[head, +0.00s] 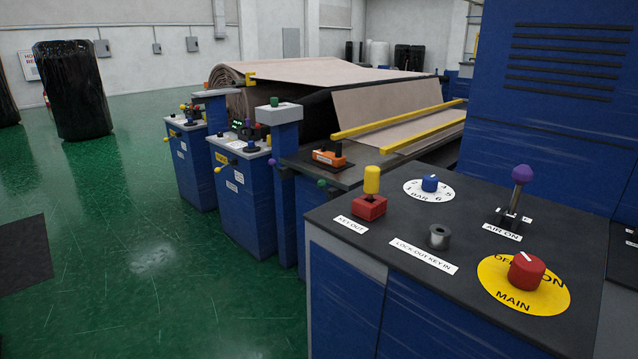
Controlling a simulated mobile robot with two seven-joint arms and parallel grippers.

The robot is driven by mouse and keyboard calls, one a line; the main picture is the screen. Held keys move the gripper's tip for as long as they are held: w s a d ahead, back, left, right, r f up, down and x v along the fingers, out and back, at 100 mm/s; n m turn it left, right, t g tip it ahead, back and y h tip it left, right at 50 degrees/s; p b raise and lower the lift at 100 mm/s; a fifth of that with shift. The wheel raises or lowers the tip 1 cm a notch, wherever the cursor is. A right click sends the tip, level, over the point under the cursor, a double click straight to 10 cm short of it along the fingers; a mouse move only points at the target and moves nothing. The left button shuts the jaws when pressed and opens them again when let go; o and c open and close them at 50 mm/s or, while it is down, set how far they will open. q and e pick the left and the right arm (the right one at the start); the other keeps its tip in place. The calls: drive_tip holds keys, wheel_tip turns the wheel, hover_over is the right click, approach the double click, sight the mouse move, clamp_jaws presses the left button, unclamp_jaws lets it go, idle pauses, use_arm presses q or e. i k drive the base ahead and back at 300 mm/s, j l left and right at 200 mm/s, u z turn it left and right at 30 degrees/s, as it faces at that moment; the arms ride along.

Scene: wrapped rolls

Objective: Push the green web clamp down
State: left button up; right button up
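No part labelled as the web clamp is readable in the head view. A small green block (274,102) sits on the grey cap of a blue post (286,180), left of the middle. A dark green knob (321,183) shows lower, at the near edge of the grey machine bed, close to that post. I cannot tell which of these is the green web clamp, nor whether it is up or down. Neither of my grippers is in view.
A control console (450,290) fills the near right, with a yellow-handled key (372,180), a purple lever (522,174) and a red main knob (527,270). Blue cabinets (245,200) stand left of the post. Green floor (140,270) at left is mostly open.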

sight(321, 183)
drive_tip(key=i+j+u, duration=0.65)
drive_tip(key=i+u, duration=0.2)
drive_tip(key=i+j+u, duration=0.25)
drive_tip(key=i, duration=0.25)
drive_tip(key=i+u, duration=0.25)
drive_tip(key=i, duration=0.25)
drive_tip(key=i+z, duration=0.25)
drive_tip(key=z, duration=0.15)
drive_tip(key=i+z, duration=0.25)
drive_tip(key=z, duration=0.15)
drive_tip(key=i+j+z, duration=0.15)
drive_tip(key=z, duration=0.25)
drive_tip(key=i+z, duration=0.2)
drive_tip(key=z, duration=0.15)
drive_tip(key=i+z, duration=0.2)
drive_tip(key=z, duration=0.2)
drive_tip(key=i+j+z, duration=0.15)
drive_tip(key=z, duration=0.2)
drive_tip(key=i, duration=0.05)
